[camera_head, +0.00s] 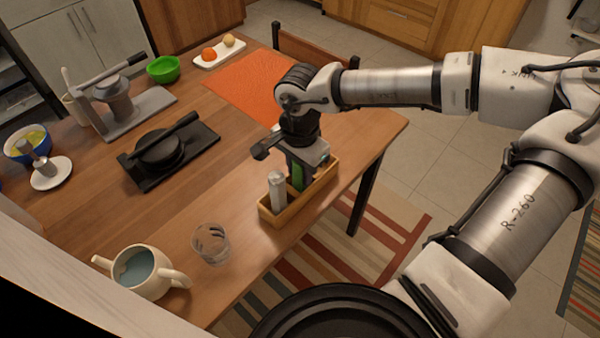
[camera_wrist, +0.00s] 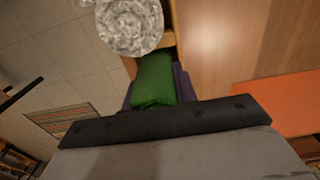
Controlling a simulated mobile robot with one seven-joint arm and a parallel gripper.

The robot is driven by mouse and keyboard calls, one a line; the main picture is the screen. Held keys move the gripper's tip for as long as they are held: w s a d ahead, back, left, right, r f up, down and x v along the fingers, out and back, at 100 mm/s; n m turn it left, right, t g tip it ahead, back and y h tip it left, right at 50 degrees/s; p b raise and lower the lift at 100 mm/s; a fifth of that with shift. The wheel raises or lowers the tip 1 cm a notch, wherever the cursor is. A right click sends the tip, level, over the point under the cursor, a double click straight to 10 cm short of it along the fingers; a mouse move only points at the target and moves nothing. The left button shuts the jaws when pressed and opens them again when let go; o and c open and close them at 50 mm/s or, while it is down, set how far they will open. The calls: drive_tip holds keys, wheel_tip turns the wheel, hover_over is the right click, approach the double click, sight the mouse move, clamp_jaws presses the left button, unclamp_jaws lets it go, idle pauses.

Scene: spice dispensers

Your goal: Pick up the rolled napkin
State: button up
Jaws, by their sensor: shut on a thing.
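A green, cloth-textured roll, which I take as the rolled napkin (camera_head: 298,178), is upright at a small wooden box (camera_head: 308,200) near the table's edge. My gripper (camera_head: 300,168) points down over the box and is shut on this roll. Its lower end is hidden by the box wall, so I cannot tell if it touches the bottom. A grey-white cylinder (camera_head: 276,190) stands beside it in the box; its marbled round top shows in the wrist view (camera_wrist: 130,25).
A clear glass (camera_head: 211,244) and a cream teapot-like vessel (camera_head: 145,272) stand left of the box. A black tray (camera_head: 182,158) with a round dark pot lies farther left. An orange mat (camera_head: 250,85) lies behind. The table's right edge is close to the box.

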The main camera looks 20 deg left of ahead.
drive_tip(key=shift+c, duration=0.5)
drive_tip(key=shift+r, duration=0.1)
